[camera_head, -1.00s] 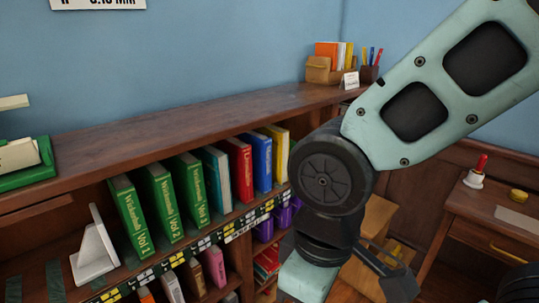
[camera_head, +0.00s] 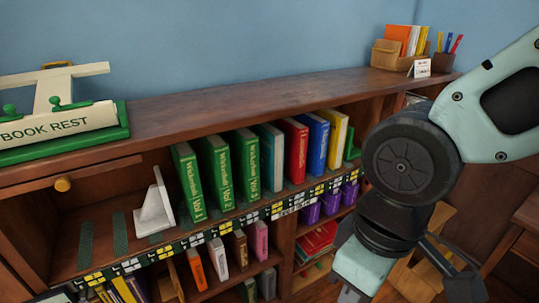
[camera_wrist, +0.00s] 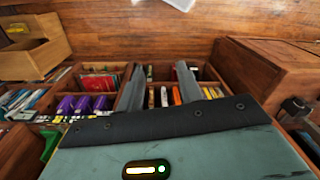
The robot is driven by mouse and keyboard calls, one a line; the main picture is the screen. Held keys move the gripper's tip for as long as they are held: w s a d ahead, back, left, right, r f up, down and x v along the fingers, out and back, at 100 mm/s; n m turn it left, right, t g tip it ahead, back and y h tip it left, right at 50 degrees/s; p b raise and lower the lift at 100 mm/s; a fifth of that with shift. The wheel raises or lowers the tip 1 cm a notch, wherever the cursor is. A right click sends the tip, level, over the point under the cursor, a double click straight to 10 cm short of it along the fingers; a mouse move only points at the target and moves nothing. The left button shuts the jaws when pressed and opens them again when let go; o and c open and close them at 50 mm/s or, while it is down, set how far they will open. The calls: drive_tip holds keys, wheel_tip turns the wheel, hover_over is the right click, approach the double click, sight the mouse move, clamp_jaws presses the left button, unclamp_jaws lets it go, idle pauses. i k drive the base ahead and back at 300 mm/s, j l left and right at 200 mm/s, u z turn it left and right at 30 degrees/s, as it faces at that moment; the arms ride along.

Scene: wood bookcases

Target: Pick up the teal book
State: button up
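The teal book (camera_head: 269,157) stands upright in the top row of the bookcase in the head view. It is between the green Vol. 3 book (camera_head: 246,164) on its left and the red book (camera_head: 293,149) on its right. Its spine and top edge show. In the wrist view I cannot make it out for certain. My gripper (camera_wrist: 161,78) shows two grey fingers held apart with nothing between them. In the head view my arm hangs at the right, apart from the teal book, and its end is partly cut off by the lower edge.
Blue (camera_head: 316,145) and yellow (camera_head: 336,138) books stand right of the red one. A white bookend (camera_head: 154,208) stands left of the green books. A green book rest (camera_head: 62,150) and a cardboard organizer (camera_head: 392,57) sit on top. The top between them is clear.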

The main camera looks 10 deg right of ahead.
sight(271, 139)
drive_tip(key=i+u, duration=0.2)
drive_tip(key=u, duration=0.15)
drive_tip(key=i+u, duration=0.2)
drive_tip(key=u, duration=0.2)
